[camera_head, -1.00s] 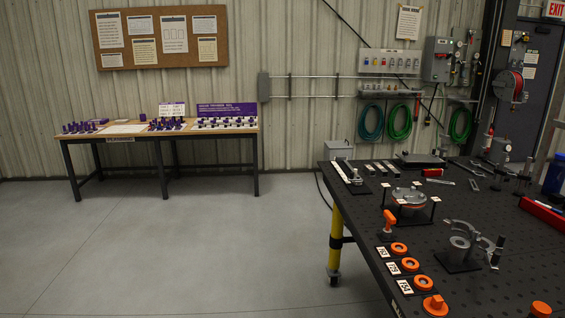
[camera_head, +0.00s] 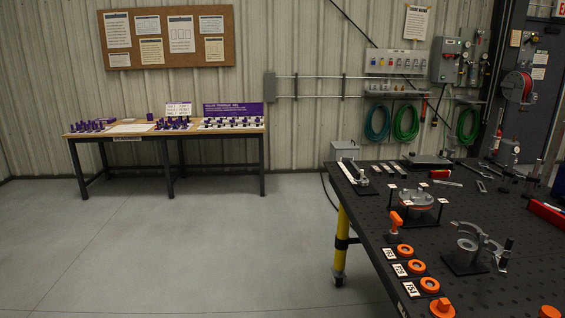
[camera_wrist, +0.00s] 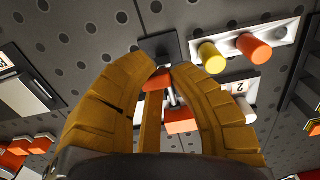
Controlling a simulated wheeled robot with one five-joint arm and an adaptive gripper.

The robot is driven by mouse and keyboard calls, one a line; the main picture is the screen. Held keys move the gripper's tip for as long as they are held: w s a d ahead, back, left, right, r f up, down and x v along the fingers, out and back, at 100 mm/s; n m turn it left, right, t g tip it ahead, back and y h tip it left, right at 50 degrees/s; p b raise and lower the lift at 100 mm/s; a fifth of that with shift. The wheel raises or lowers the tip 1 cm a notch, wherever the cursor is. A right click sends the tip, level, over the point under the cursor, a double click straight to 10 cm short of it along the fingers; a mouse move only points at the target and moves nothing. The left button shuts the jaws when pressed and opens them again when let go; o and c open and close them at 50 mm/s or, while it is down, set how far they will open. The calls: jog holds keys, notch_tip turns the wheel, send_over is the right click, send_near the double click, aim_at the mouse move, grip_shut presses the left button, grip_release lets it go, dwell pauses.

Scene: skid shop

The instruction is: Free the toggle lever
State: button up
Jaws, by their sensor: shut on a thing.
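In the wrist view, my gripper (camera_wrist: 171,70) has its two mustard-coloured fingers closed in around an orange-and-metal piece, which looks like the toggle lever (camera_wrist: 182,121). Its orange parts and short metal rod show between the fingers; the fingers hide the rest. A small dark square plate (camera_wrist: 158,46) lies just beyond the fingertips. I cannot tell how the lever is held at its base. My gripper does not show in the head view. There, an upright orange-handled fixture (camera_head: 396,222) stands near the table's left edge; I cannot tell if it is the same piece.
In the wrist view, a yellow peg (camera_wrist: 212,57) and an orange peg (camera_wrist: 254,47) stand on a pale strip close to the right finger. In the head view, the dark perforated table (camera_head: 370,200) carries several fixtures and orange rings (camera_head: 415,267). The floor (camera_head: 200,240) at left is clear.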

jog(key=shift+s+a+f, duration=0.1)
jog(key=shift+a+f, duration=0.05)
jog(key=shift+a, duration=0.3)
jog(key=o, duration=0.7)
jog(key=shift+s, duration=0.15)
jog(key=o, duration=0.5)
jog(key=shift+r+p, duration=1.1)
jog(key=shift+r, duration=0.45)
jog(key=shift+r, duration=0.1)
jog(key=shift+r+p, duration=1.65)
jog(key=shift+r, duration=0.25)
